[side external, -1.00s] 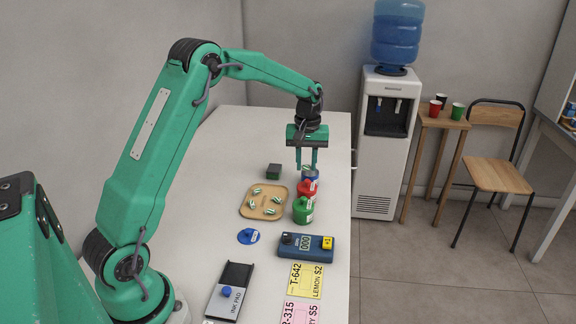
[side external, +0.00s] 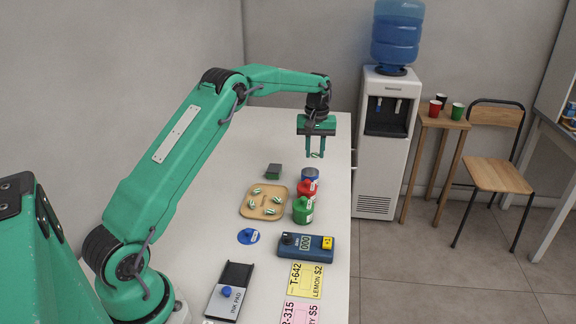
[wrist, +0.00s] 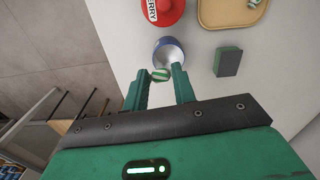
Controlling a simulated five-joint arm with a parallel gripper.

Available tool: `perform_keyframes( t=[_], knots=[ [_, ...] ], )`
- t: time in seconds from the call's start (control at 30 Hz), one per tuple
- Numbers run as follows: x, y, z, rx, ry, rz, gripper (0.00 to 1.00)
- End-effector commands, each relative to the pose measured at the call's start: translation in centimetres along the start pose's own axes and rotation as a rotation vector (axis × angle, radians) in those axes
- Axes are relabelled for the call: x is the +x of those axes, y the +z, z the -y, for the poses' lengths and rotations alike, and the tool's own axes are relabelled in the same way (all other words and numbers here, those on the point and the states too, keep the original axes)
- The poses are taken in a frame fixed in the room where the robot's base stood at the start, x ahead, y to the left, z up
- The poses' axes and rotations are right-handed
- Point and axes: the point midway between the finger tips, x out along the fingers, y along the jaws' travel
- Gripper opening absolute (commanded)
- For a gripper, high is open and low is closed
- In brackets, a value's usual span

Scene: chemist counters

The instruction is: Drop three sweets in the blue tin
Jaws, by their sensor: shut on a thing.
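My gripper (side external: 316,155) is shut on a green-and-white striped sweet (wrist: 161,75), held in the air between the fingertips. The blue tin (side external: 310,175) stands on the counter without a lid; its open mouth (wrist: 168,50) shows just beyond the fingertips in the wrist view. In the side view the gripper is above and slightly right of the tin. What lies inside the tin is not clear. Several more striped sweets (side external: 276,199) lie on a tan tray (side external: 246,212), left of the tins.
A red tin (side external: 307,189) and a green tin (side external: 303,211) stand in a row with the blue one. A small dark green block (side external: 273,171) sits left of the tin. A blue lid (side external: 248,236), a blue timer box (side external: 306,246) and an ink pad (side external: 231,290) lie nearer.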

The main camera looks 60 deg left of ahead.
Motion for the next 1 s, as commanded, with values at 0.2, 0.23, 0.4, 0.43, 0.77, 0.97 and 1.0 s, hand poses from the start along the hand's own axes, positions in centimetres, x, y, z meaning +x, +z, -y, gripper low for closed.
perform_keyframes(
  t=[0.2,0.23,0.4,0.43,0.77,0.97,1.0],
  knots=[
    [0.7,0.0,0.0,0.000,-0.001,0.001,0.06],
    [0.8,0.0,0.0,0.000,-0.001,0.001,0.06],
    [2.1,0.1,0.0,0.000,-0.002,0.002,0.06],
    [2.4,0.1,0.0,0.000,-0.001,0.002,0.06],
    [5.1,0.1,0.0,0.000,-0.001,0.002,0.06],
    [5.9,0.0,0.0,0.000,0.000,0.001,0.06],
    [6.0,0.0,0.0,0.000,0.000,0.001,0.06]
  ],
)
